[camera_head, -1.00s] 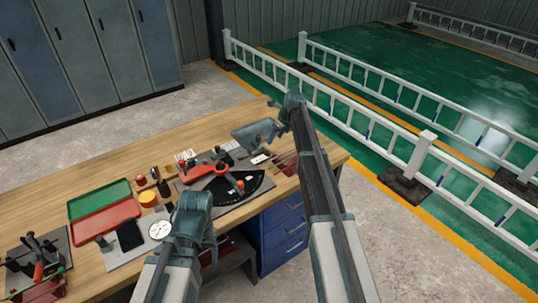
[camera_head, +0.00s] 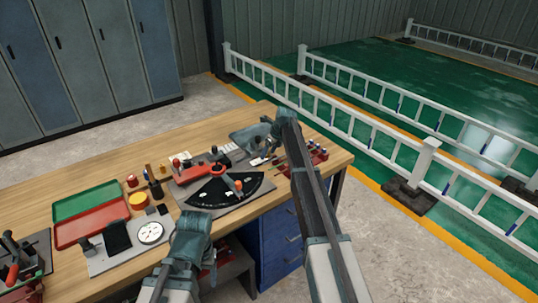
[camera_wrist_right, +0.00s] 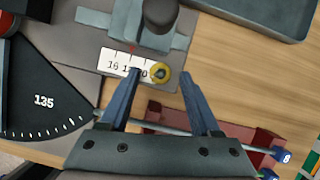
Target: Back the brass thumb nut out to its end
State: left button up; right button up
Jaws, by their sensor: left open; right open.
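A black protractor plate (camera_head: 232,190) with a red arm lies near the right gripper. A red rack (camera_wrist_right: 255,148) with thin rods is close below the fingers in the wrist view. Red (camera_head: 75,229) and green (camera_head: 70,206) trays lie left. The wooden bench (camera_head: 105,180) has clear room behind them.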

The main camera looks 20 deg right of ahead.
jog(key=shift+c, duration=0.3)
grip_shut()
jog(key=n, duration=0.2)
jog(key=n+g+y, duration=0.1)
jog(key=n, duration=0.1)
jog(key=shift+w+d, duration=0.25)
jog(key=n, duration=0.2)
jog(key=n+g+y, duration=0.1)
jog(key=n, duration=0.1)
jog(key=shift+w+n+g, duration=0.15)
jog(key=shift+n+g, duration=0.15)
jog(key=shift+n, duration=0.4)
jog(key=shift+o, duration=0.3)
grip_release()
